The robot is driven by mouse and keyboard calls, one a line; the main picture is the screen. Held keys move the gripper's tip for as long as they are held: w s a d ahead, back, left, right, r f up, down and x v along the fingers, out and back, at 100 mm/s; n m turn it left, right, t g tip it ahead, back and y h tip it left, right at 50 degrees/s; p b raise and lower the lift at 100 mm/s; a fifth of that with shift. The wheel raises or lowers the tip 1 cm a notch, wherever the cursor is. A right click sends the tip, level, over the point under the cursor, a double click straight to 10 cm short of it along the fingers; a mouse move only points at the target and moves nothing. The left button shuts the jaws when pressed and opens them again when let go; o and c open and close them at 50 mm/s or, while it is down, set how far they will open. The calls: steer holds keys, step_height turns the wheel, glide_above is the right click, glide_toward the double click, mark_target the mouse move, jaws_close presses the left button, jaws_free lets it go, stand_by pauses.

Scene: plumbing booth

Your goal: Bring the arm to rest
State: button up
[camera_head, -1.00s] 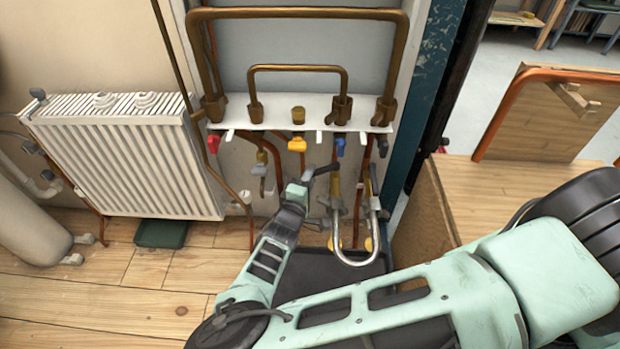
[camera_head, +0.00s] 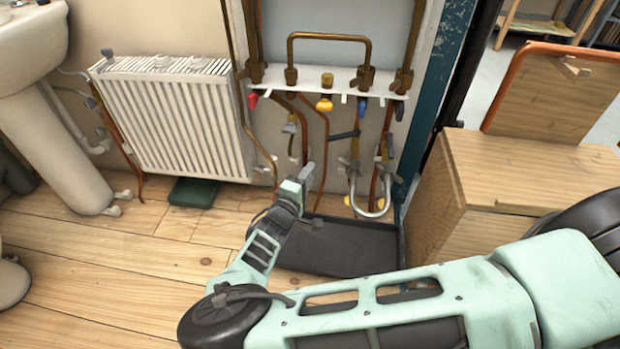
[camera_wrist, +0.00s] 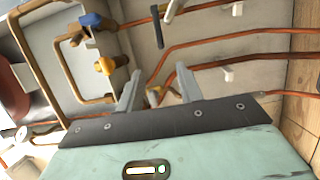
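My gripper (camera_head: 300,182) is in front of the pipework below the white valve shelf, above the black tray. In the wrist view its two fingers (camera_wrist: 158,88) stand apart with nothing held between them. A chrome U-shaped pipe (camera_head: 368,212) hangs to its right, apart from it. A dark lever handle (camera_head: 345,134) shows above and to the right of the gripper. My arm reaches in from the lower right.
The valve shelf (camera_head: 330,90) carries red, yellow and blue valves. A white radiator (camera_head: 175,122) and a sink pedestal (camera_head: 65,150) stand left. A black tray (camera_head: 345,250) lies on the floor. A wooden box (camera_head: 500,190) stands right, close to my arm.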

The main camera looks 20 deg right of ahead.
stand_by(0.5)
steer(key=s+d+r+m+g+y, duration=0.25)
steer(key=s+m+g, duration=0.25)
steer(key=s+g, duration=0.75)
steer(key=s+a+r+n+y, duration=0.1)
steer(key=s+a+r+y, duration=0.1)
steer(key=s+r+y, duration=0.4)
steer(key=s+a+r+n+y, duration=0.1)
steer(key=s+a+r, duration=0.1)
steer(key=s+r, duration=0.65)
steer(key=s+a+r+n+y, duration=0.15)
steer(key=s+r+y, duration=0.3)
steer(key=r, duration=0.55)
step_height(320, 180, up, 30)
steer(key=s+p, duration=0.1)
steer(key=p, duration=2.8)
steer(key=shift+f+h, duration=0.2)
steer(key=shift+h, duration=0.2)
steer(key=shift+a+g, duration=0.1)
steer(key=shift+g, duration=0.15)
